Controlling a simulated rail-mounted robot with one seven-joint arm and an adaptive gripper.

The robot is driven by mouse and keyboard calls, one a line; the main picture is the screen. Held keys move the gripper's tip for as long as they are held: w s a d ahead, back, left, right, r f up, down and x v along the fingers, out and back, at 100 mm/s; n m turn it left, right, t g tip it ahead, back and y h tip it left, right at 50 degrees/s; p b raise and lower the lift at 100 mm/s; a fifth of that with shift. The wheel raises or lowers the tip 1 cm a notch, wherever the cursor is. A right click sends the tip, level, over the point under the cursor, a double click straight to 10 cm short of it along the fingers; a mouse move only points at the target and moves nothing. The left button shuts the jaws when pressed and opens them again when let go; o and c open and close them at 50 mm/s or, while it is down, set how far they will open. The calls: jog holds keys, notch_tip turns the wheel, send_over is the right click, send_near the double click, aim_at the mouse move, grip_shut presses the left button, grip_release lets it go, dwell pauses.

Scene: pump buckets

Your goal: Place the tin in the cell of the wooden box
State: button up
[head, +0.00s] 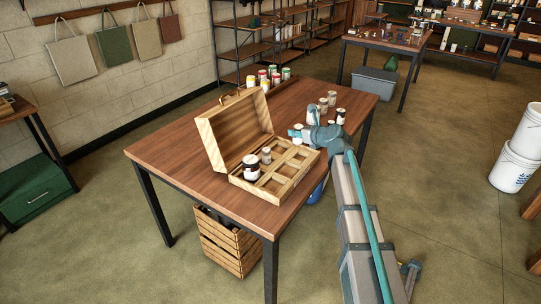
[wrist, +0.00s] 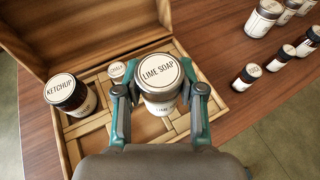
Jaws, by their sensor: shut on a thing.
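A white tin (wrist: 162,72) with a dark rim and a "LIME SOAP" label on its lid is held upright between the fingers of my gripper (wrist: 159,92) in the wrist view. My gripper is shut on it. The tin appears over the open wooden box (wrist: 72,150), whose cells show around and below it; its height above them is hard to tell. In the head view the box (head: 298,183) stands on the table with my gripper (head: 299,133) at its back right side. The cells directly under the tin are hidden.
A ketchup jar (wrist: 68,92) and a small jar (wrist: 117,71) stand in the box's left cells. The raised lid (head: 233,133) stands at its left. Several jars (wrist: 263,18) stand on the table (head: 180,150) beyond, and several colourful cans (head: 263,77) at the back.

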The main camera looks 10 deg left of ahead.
jog(key=x, duration=0.5)
jog(key=f+p+x, duration=0.1)
jog(key=x, duration=0.4)
jog(key=d+f+x, duration=0.1)
jog(key=x, duration=0.4)
jog(key=shift+s+f+p, duration=0.25)
jog(key=shift+p, duration=0.15)
jog(key=shift+w+a+f, duration=0.25)
jog(key=shift+w+f, duration=0.1)
jog(key=shift+f, duration=0.15)
jog(key=shift+w+a+f+p, duration=0.1)
jog(key=shift+f+p, duration=0.25)
jog(key=shift+f, duration=1.45)
jog(key=shift+f, duration=0.15)
jog(key=o, duration=1.1)
jog(key=shift+o, duration=0.2)
